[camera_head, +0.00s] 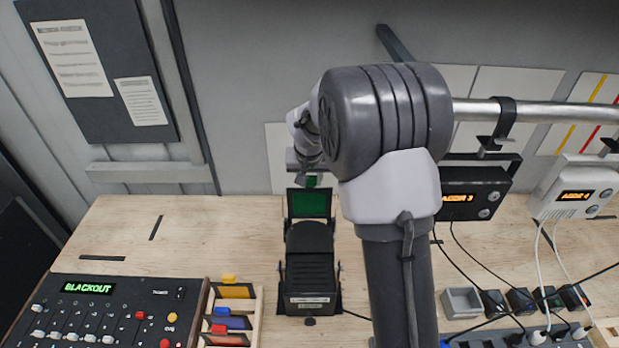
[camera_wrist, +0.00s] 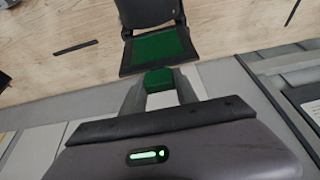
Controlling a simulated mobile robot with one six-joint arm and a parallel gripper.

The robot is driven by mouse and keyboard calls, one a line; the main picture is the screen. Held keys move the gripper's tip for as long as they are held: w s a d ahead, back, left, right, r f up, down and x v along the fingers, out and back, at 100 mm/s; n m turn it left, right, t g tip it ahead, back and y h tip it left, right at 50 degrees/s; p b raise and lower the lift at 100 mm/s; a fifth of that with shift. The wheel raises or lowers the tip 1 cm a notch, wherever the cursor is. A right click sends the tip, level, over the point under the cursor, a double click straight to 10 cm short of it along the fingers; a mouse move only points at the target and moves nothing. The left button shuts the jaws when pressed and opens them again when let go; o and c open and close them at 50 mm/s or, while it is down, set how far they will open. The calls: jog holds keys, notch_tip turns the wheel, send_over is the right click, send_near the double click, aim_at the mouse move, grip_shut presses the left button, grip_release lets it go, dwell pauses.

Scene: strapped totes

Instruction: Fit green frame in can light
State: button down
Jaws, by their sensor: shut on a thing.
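The black can light (camera_head: 310,270) stands on the wooden bench left of my arm, and its dark body also shows at the top of the wrist view (camera_wrist: 150,12). The green frame (camera_head: 310,204), a green sheet with a dark border, is at the can light's wall-side end. In the wrist view the green frame (camera_wrist: 158,48) lines up with the can light's mouth. My gripper (camera_wrist: 160,84) is shut on the frame's green tab, at the wall side. I cannot tell how deep the frame sits in the holder. My arm hides part of the bench.
A wooden rack (camera_head: 257,320) with yellow, blue and red frames stands left of the can light. A control desk (camera_head: 95,312) reading BLACKOUT is at lower left. A metal pipe (camera_head: 545,112) with clamps and dark and white boxes is at right. Cables cross the right bench.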

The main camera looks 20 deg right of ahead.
aim_at(310, 212)
jog(key=shift+f+b, duration=6.55)
jog(key=shift+f, duration=0.6)
jog(key=c, duration=0.9)
grip_release()
jog(key=shift+o, duration=0.2)
jog(key=p+v, duration=0.1)
jog(key=v, duration=1.6)
jog(key=shift+s+r, duration=0.15)
jog(key=shift+r, duration=0.05)
jog(key=shift+f, duration=0.1)
